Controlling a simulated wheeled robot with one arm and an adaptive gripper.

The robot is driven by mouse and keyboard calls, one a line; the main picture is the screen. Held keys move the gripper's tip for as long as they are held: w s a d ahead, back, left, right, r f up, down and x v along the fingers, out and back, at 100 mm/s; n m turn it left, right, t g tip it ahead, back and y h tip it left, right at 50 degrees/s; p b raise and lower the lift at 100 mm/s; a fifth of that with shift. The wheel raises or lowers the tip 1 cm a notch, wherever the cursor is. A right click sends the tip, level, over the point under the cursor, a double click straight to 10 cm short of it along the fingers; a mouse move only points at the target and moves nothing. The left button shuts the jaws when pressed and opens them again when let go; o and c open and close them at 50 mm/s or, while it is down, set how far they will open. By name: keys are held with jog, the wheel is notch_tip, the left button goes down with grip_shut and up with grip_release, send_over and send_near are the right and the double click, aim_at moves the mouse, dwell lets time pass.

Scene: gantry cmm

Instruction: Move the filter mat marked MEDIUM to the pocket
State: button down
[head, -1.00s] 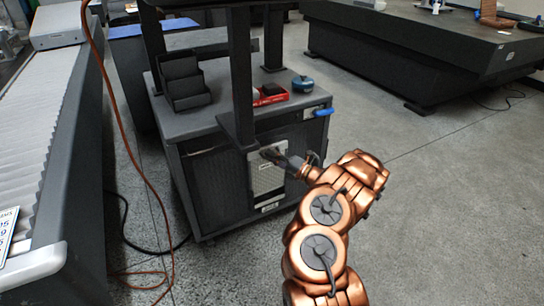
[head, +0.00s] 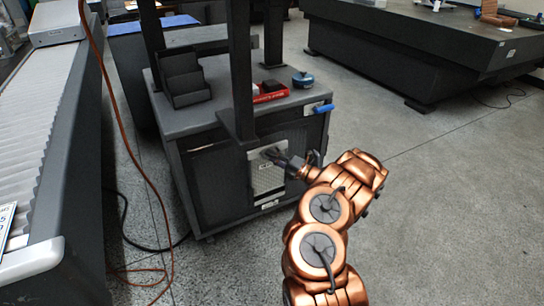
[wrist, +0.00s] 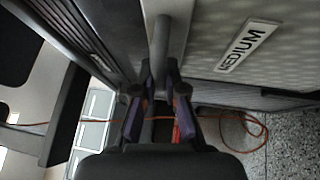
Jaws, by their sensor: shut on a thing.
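The filter mat marked MEDIUM (wrist: 246,47) is a pale, dimpled panel with a white label reading MEDIUM. In the head view the pale mat (head: 266,180) stands upright against the front of a dark cabinet, its lettering too small to read. My gripper (head: 277,157) is at the mat's upper part and covers some of it. In the wrist view my gripper (wrist: 160,78) is shut on a grey bar (wrist: 161,45) beside the panel, apparently the mat's handle. A small white label (head: 270,204) shows at the mat's lower edge; I cannot clearly make out the pocket.
The cabinet top (head: 215,119) bears a dark stepped holder (head: 184,80), a red tray (head: 270,96) and a blue round item (head: 303,80). A dark post (head: 241,70) rises close by the mat. An orange cable (head: 133,160) hangs at left.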

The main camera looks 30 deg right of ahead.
aim_at(262, 160)
jog(key=shift+f+b, duration=0.3)
jog(key=shift+f, duration=0.55)
jog(key=shift+f+b, duration=0.9)
jog(key=shift+f, duration=0.25)
jog(key=c, duration=1.2)
grip_release()
jog(key=shift+o, duration=0.2)
